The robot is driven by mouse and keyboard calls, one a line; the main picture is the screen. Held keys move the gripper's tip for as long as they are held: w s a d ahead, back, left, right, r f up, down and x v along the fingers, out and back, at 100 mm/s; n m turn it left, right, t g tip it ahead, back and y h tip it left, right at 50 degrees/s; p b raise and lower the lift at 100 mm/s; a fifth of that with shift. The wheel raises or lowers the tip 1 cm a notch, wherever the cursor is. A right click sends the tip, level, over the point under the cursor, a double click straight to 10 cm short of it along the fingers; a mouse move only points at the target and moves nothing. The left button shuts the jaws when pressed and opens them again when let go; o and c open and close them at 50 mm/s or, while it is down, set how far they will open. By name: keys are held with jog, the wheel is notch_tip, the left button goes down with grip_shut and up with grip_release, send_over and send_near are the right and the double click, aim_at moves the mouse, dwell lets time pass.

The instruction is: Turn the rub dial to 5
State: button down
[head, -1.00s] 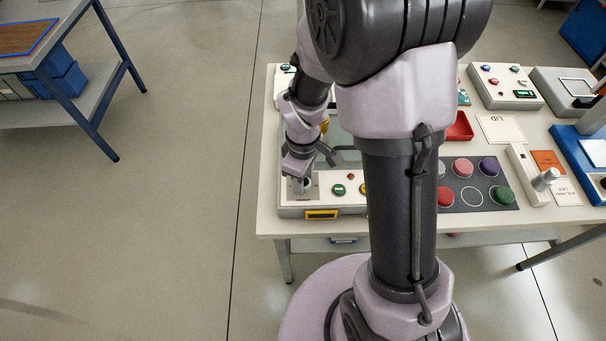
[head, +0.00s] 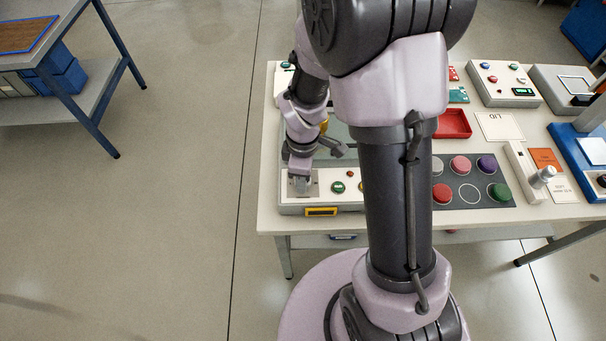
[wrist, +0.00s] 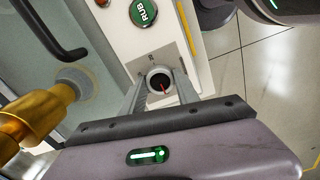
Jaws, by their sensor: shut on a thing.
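In the head view my gripper (head: 301,184) is at the panel's left end, over the dial's plate, and hides most of the dial. The green RUB button (wrist: 144,12) is beside the dial. The dial's scale marks are too small to read.
A brass-coloured cylinder (wrist: 35,117) and a dark bar handle (wrist: 60,35) are near my gripper. A yellow label (head: 321,212) is on the panel's front. Coloured discs (head: 460,165), a red tray (head: 453,124) and a lever box (head: 530,176) lie to the right on the table.

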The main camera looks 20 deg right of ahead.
jog(key=c, duration=0.9)
grip_release()
notch_tip(320, 180, up, 18)
jog(key=p, duration=0.6)
jog(key=shift+f, duration=0.25)
